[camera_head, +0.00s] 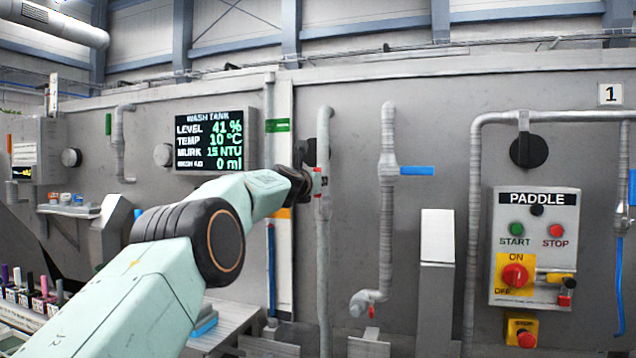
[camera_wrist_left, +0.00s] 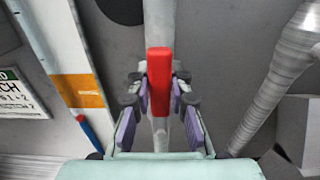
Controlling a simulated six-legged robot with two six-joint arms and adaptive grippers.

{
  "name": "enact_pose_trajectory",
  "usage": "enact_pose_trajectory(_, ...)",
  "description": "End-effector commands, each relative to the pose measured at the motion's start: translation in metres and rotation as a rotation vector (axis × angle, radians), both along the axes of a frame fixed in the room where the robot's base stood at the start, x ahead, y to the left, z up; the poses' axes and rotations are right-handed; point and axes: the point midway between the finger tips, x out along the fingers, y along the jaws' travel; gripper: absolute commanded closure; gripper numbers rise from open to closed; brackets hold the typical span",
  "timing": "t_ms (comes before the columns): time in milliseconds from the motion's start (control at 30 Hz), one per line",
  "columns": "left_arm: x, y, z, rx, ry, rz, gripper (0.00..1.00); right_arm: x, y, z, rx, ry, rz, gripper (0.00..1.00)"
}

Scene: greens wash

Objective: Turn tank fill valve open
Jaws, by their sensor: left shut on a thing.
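My left arm reaches to a vertical grey pipe (camera_head: 324,240) on the tank wall. My left gripper (camera_head: 312,182) is at this pipe, shut on a red valve handle (camera_wrist_left: 159,75). In the left wrist view, my left gripper (camera_wrist_left: 159,100) has its fingers on both sides of the handle, which points along the view in front of the pipe. The gripper hides much of the valve in the head view. A display (camera_head: 209,140) reads WASH TANK, level 41 %. My right gripper is not in view.
Right of the held valve is a pipe with a blue lever (camera_head: 417,171) and a bent spout (camera_head: 368,300). Further right is a PADDLE panel (camera_head: 536,246) with buttons and a red knob. A rack of small coloured items (camera_head: 40,295) is at lower left.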

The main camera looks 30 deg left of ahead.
Motion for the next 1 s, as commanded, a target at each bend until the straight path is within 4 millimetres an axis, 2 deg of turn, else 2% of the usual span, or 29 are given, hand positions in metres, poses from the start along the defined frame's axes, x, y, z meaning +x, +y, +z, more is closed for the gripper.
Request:
enact_pose_trajectory(267,-0.0006,0.0006,0.0038,-0.009,-0.009,0.004,1.00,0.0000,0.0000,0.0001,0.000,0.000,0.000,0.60)
enact_pose_trajectory(300,-0.0007,0.0007,0.0039,-0.009,-0.009,0.004,0.79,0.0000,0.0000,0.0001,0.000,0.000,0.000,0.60)
enact_pose_trajectory(567,-0.0003,0.0005,0.0021,-0.007,-0.006,0.003,0.57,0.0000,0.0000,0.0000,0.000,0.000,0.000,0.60)
enact_pose_trajectory(1000,0.0002,-0.0007,0.0006,0.000,-0.002,0.001,0.57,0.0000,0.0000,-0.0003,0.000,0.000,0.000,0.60)
